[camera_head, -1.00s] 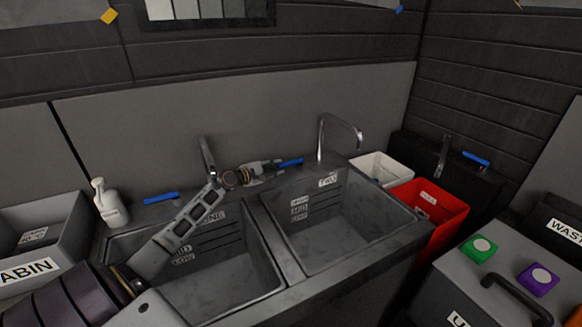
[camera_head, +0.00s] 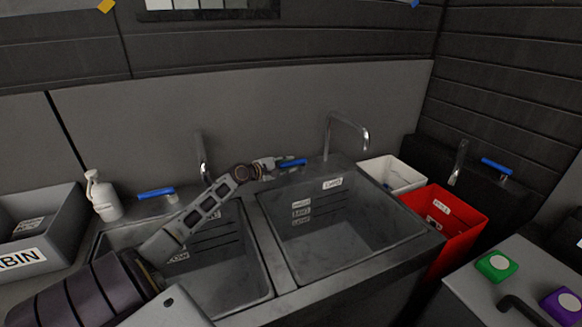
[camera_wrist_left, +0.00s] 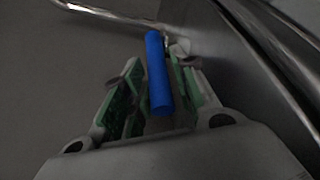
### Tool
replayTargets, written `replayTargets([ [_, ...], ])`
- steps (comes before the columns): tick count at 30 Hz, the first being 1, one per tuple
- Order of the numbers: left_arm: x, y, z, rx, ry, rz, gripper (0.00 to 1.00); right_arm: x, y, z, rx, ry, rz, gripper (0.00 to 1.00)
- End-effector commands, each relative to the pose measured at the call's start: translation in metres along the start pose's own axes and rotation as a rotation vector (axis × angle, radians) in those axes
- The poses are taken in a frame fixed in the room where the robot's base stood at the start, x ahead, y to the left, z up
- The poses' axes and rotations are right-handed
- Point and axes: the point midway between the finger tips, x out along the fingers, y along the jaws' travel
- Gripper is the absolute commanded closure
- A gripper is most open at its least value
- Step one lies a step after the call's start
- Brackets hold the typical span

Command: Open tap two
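Tap two is the curved metal spout (camera_head: 347,124) over the right basin, whose label reads TWO. Its blue lever handle (camera_head: 292,163) is just left of the spout base. My left gripper (camera_head: 276,167) reaches across the left basin to this handle. In the left wrist view the blue handle (camera_wrist_left: 158,75) lies lengthwise between the green-padded fingers of my left gripper (camera_wrist_left: 152,88). The fingers stand apart on both sides, with a gap showing at least on the left, so it looks open around the handle. My right gripper is not in view.
Tap one's spout (camera_head: 203,158) and blue handle (camera_head: 156,193) are at the left basin. A white bottle (camera_head: 104,196) stands at left. A white bin (camera_head: 393,174) and red bin (camera_head: 446,229) are right of the sinks. Another tap (camera_head: 459,160) is beyond.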

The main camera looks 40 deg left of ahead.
Motion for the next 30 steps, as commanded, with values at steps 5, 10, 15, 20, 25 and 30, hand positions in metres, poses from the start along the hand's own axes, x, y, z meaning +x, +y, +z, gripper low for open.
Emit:
replayTargets([
  [5, -0.001, 0.000, -0.001, 0.000, 0.000, 0.000, 0.72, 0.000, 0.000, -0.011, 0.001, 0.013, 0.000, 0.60],
  [10, -0.001, 0.000, -0.001, 0.000, 0.000, 0.001, 0.72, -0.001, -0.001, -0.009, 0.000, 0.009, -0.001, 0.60],
  [15, -0.001, 0.000, -0.001, 0.000, 0.000, 0.001, 0.80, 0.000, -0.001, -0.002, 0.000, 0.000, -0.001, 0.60],
  [20, -0.001, 0.000, -0.001, 0.000, 0.000, 0.001, 1.00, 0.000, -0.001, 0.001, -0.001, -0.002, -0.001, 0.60],
  [25, -0.001, 0.000, -0.001, 0.000, 0.000, 0.000, 1.00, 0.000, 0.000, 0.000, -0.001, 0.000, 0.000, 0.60],
  [30, -0.001, 0.000, -0.001, -0.001, 0.001, 0.000, 1.00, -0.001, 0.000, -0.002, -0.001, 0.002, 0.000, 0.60],
])
